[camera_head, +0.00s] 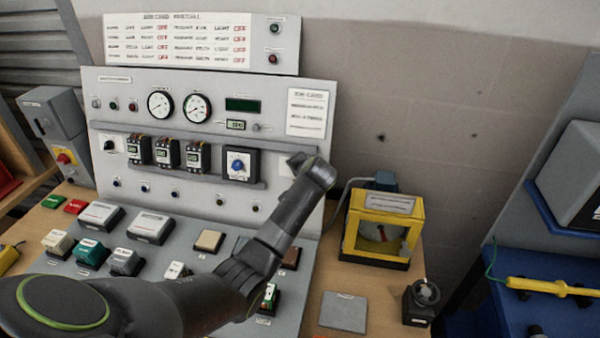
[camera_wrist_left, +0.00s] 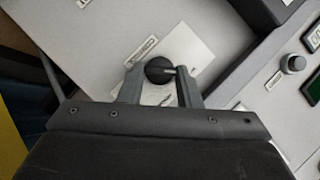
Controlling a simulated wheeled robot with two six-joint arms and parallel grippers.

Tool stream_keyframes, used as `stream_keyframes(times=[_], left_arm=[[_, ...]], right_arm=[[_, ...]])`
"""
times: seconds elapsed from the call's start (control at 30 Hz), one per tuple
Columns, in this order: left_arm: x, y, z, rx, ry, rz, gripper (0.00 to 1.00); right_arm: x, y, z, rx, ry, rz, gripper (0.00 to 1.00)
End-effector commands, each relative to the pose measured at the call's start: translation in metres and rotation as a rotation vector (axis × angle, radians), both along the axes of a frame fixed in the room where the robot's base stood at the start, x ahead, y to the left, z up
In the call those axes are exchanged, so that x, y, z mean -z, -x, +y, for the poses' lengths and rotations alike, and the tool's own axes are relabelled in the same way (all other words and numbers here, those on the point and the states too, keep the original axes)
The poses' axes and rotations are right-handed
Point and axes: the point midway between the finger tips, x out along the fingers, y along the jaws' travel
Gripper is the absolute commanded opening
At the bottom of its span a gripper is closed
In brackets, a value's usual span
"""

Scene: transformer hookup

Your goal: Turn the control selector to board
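The control selector (camera_wrist_left: 159,70) is a round black knob on a pale plate, seen in the left wrist view. A short light pointer shows on the knob's right side. My left gripper (camera_wrist_left: 160,78) is open, with one finger on each side of the knob; whether either finger touches it is hard to tell. In the head view my left gripper (camera_head: 297,160) is at the right edge of the upright panel (camera_head: 316,85), below the white notice card. It hides the selector there. The plate's lettering is too small to read. My right gripper is not in view.
The panel carries two dials (camera_head: 160,104), a green display (camera_head: 242,104) and a blue-knobbed switch (camera_head: 238,165) left of my gripper. A yellow-framed box (camera_head: 382,228) stands to the right. Wall space right of the panel is clear.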

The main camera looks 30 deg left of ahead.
Motion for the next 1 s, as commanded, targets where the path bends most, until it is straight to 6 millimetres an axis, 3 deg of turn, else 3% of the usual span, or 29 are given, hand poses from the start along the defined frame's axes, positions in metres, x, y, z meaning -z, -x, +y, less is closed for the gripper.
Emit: stream_keyframes(times=[0.17,0.57,1.0], left_arm=[[0.001,0.000,0.000,0.000,-0.001,0.001,0.51],[-0.003,0.003,-0.004,0.001,0.000,-0.001,0.51],[-0.042,0.043,-0.041,0.002,0.003,-0.003,0.51]], right_arm=[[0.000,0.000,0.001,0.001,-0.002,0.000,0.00],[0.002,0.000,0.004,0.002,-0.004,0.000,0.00],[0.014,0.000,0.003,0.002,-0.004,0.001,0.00]])
